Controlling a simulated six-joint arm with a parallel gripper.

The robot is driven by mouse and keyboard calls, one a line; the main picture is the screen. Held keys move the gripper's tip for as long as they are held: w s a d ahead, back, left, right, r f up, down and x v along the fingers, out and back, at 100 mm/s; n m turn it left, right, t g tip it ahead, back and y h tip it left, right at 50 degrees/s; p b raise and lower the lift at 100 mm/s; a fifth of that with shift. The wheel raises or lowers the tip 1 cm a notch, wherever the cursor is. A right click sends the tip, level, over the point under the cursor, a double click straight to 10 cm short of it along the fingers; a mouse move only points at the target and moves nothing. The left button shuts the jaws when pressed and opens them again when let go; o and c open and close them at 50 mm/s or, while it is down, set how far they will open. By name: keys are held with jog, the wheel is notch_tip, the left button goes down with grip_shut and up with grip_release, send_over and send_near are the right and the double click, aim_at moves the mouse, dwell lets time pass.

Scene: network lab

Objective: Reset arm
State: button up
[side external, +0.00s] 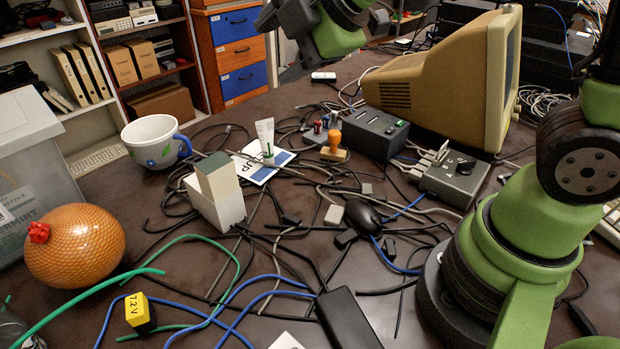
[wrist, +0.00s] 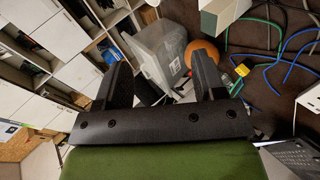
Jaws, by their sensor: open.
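My green arm comes in from the right in the side view, with its upper part at the top of the picture. My gripper (wrist: 167,80) shows in the wrist view as two dark fingers set well apart on a dark bar. It is open, with nothing between the fingers. The gripper is raised above the table (side external: 175,335) and touches nothing that I can see.
The table is crowded with tangled cables. An orange ball (side external: 75,246), a white mug (side external: 152,141), a white-green block (side external: 216,192), a black mouse (side external: 363,217), a grey box (side external: 452,178) and a beige monitor (side external: 430,75) stand there. A translucent bin (side external: 28,150) stands left.

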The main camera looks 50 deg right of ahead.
jog(key=s+d+r+m+g, duration=0.1)
jog(key=s+m, duration=0.7)
jog(key=m, duration=0.2)
jog(key=s+d+r+m+g, duration=0.1)
jog(key=s+d+r+m, duration=0.1)
jog(key=s+m, duration=0.7)
jog(key=shift+s+m+g, duration=0.2)
jog(key=shift+m+g, duration=0.2)
jog(key=shift+m, duration=0.5)
